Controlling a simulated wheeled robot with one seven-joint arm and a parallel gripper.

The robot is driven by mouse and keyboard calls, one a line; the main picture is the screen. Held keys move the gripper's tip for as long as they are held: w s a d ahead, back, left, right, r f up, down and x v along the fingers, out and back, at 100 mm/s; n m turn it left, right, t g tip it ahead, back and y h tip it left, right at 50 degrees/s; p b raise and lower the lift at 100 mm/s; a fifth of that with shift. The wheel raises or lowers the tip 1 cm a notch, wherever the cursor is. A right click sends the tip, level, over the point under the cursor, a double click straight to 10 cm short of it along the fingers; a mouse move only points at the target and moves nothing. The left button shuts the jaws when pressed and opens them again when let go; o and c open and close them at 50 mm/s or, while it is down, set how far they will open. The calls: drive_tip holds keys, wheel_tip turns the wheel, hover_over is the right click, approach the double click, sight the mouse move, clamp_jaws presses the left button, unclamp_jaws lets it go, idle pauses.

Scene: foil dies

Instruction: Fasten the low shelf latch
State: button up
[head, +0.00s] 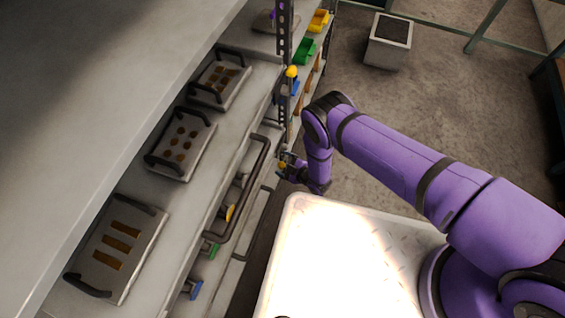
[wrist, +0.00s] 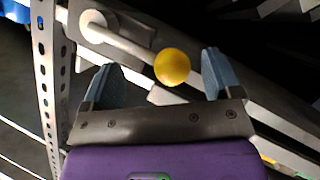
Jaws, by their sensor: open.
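A latch lever with a round yellow knob (wrist: 172,66) shows in the wrist view. Its grey rod runs from a pale round pivot (wrist: 93,25) beside the perforated upright (wrist: 42,60), slanting down to the right. My gripper (wrist: 160,62) is open, with one blue-grey finger on each side of the knob and visible gaps to it. In the head view my gripper (head: 286,161) is at the shelf front, low beside the rack, and a speck of yellow shows there. Whether the latch is fastened cannot be told.
Another yellow ball (head: 291,71) sits on the rack's upright (head: 284,30). A dark bar handle (head: 247,190) sticks out from the rack front. Dies with handles, such as the slotted one (head: 120,247), lie on the shelf. Open floor (head: 420,110) lies to the right.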

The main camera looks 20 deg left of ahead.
drive_tip(key=shift+w+a+f, duration=0.2)
drive_tip(key=shift+w+a, duration=0.05)
drive_tip(key=shift+a, duration=0.25)
drive_tip(key=c, duration=1.3)
drive_tip(key=shift+w+d+r+m+g, duration=0.15)
drive_tip(key=shift+w+r+m+g, duration=0.1)
drive_tip(key=shift+r+m+g, duration=0.35)
drive_tip(key=shift+r+m, duration=0.3)
drive_tip(key=shift+m, duration=0.2)
